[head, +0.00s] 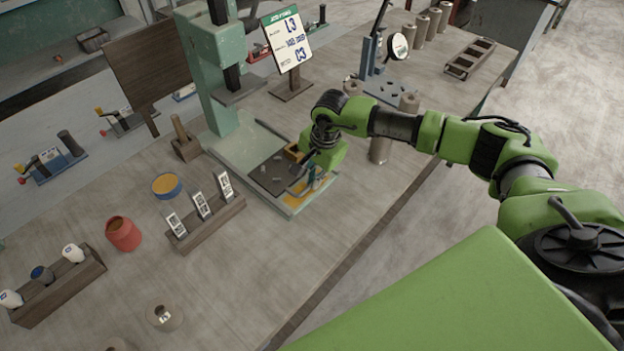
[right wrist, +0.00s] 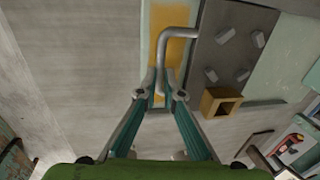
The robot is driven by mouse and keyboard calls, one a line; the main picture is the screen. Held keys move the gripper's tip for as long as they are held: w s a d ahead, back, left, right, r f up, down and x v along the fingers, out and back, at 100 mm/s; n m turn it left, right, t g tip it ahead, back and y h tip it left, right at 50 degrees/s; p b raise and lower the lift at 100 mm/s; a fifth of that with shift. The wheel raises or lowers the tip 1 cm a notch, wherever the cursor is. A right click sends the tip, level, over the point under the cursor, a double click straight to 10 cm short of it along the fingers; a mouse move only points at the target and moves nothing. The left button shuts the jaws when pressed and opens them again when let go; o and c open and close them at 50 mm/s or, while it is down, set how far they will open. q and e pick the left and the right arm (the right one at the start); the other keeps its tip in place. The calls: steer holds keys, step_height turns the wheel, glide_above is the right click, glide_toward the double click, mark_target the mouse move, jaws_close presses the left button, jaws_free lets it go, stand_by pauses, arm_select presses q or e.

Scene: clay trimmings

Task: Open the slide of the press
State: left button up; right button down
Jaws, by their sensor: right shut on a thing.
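The press (head: 222,125) is a pale green machine with a column, a dark ram and a low base on the table. Its slide is a dark plate (head: 268,172) on the base; the plate (right wrist: 232,45) also shows in the right wrist view, with several grey lumps on it. A bent grey metal handle (right wrist: 183,34) runs beside the plate over a yellow strip (right wrist: 176,55). My right gripper (right wrist: 161,92) is shut on the handle's near end. In the head view this gripper (head: 310,180) is at the base's right front corner, partly hidden by my wrist. My left gripper is out of view.
A hollow tan block (right wrist: 219,102) sits close to the right of my gripper. A sign on a stand (head: 287,45) stands behind the press. Card holders (head: 205,222), a red cup (head: 123,234) and a yellow-topped tub (head: 167,186) stand left of it.

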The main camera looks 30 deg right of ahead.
steer(key=shift+s+d+r, duration=0.2)
steer(key=shift+s, duration=0.3)
steer(key=c, duration=2.6)
jaws_free()
steer(key=shift+w+a, duration=0.1)
steer(key=shift+w, duration=0.2)
steer(key=o, duration=0.4)
steer(key=shift+w+a+f, duration=0.2)
steer(key=shift+w+f, duration=0.05)
steer(key=shift+w, duration=0.15)
steer(key=shift+o, duration=0.2)
steer(key=shift+s, duration=0.15)
steer(key=shift+d+r, duration=0.15)
steer(key=shift+s+r, duration=0.1)
steer(key=shift+r, duration=0.2)
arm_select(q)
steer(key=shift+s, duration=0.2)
arm_select(e)
step_height(320, 180, up, 11)
steer(key=s, duration=0.1)
steer(key=shift+s+d, duration=0.3)
steer(key=shift+s, duration=0.1)
